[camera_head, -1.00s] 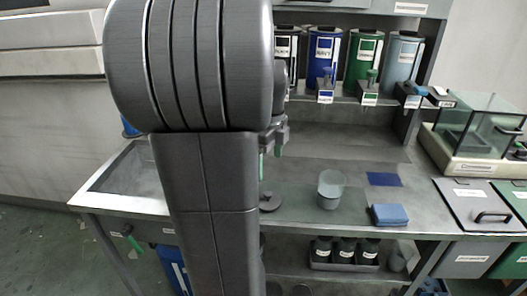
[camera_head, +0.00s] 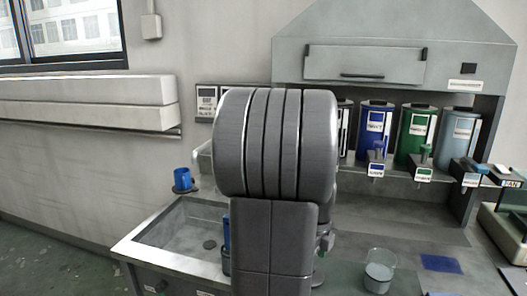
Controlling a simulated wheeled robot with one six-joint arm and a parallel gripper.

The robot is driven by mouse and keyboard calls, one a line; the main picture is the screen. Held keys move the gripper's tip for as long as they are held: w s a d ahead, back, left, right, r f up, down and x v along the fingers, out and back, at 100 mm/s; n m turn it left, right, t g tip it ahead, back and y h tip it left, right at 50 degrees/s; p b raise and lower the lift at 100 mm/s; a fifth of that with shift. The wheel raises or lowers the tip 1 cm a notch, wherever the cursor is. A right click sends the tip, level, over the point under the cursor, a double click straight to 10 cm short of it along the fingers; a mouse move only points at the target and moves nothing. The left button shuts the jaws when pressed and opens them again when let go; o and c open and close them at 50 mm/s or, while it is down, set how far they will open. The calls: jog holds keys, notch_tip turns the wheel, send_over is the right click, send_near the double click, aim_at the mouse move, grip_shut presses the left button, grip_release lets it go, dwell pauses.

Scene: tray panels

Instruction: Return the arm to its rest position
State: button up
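My arm stands in the middle of the head view, its thick grey links facing the camera and covering part of the bench. My gripper is hidden behind these links, so its fingers cannot be seen. A clear glass beaker (camera_head: 379,271) stands on the bench to the right of my arm. A dark blue flat square (camera_head: 441,264) lies on the bench farther right.
A sink basin (camera_head: 185,243) is at the left, with a blue cup (camera_head: 183,180) behind it. Blue (camera_head: 374,131), green (camera_head: 415,136) and light blue (camera_head: 459,140) dispensers stand on a shelf under a grey hood (camera_head: 395,45).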

jog(key=shift+r, duration=0.3)
jog(key=shift+f, duration=0.1)
